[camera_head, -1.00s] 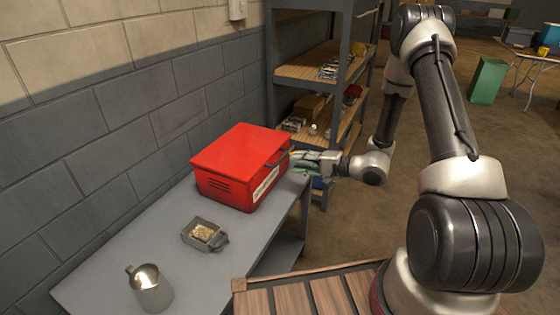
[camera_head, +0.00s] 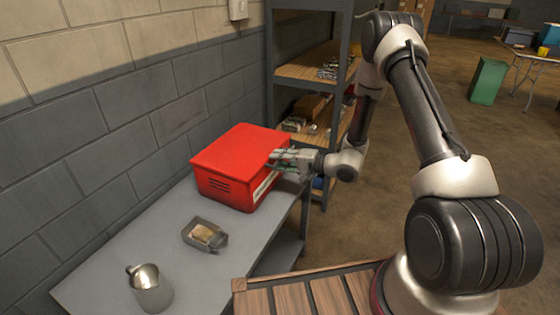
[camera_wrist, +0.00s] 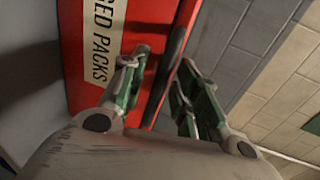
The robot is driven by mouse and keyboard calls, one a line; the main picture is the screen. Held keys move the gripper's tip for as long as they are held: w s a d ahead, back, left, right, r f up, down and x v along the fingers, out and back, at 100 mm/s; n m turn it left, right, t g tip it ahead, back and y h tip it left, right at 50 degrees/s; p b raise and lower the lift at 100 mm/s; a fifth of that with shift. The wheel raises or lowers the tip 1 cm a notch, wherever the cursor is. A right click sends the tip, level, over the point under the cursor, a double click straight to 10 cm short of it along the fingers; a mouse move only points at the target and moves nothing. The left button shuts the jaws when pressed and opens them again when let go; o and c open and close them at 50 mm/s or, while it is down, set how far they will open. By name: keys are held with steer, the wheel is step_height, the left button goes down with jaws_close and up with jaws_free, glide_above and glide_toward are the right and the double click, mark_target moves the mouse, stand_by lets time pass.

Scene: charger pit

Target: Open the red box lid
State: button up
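The red box (camera_head: 226,172) stands on the grey table against the wall, its lid (camera_head: 243,146) down. Its labelled front also shows in the wrist view (camera_wrist: 78,60). A dark bar, which looks like the lid handle (camera_wrist: 168,65), runs across the box front in the wrist view. My gripper (camera_head: 276,160) is at the box's front right side, close to the handle. In the wrist view my gripper's fingers (camera_wrist: 160,82) are apart, with the bar between them and a gap visible. I cannot tell whether either finger touches it.
A metal shelf (camera_head: 340,95) stands beyond the table's far end.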

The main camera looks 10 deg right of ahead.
jaws_close()
